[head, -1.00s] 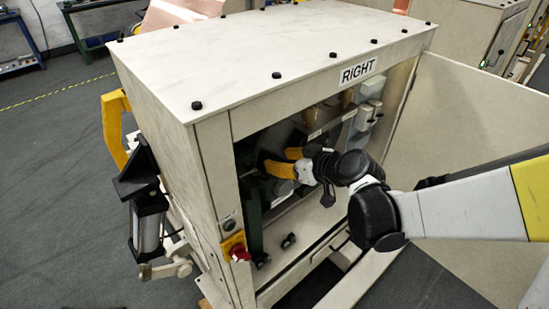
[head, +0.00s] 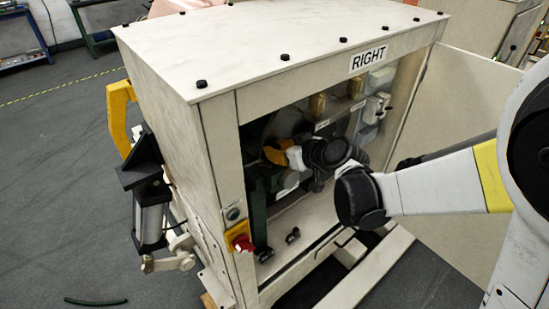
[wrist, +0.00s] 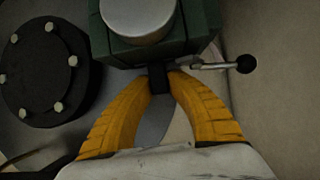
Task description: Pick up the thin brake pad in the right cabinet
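My gripper (wrist: 160,80) has its two orange fingers bowed inward, with the tips against both sides of a small black block, the thin brake pad (wrist: 158,77). The pad sits at the lower edge of a green housing (wrist: 203,30) with a round metal face (wrist: 138,14). I cannot tell whether the pad is still seated in the housing. In the head view my gripper (head: 270,154) reaches inside the cabinet marked RIGHT (head: 243,50); the pad is too small to make out there.
A lever with a black ball knob (wrist: 245,64) sticks out right of the fingertips. A dark bolted flange (wrist: 45,72) is at left. The cabinet's open door (head: 470,130) stands right of my arm. A red switch (head: 241,241) is on the front frame.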

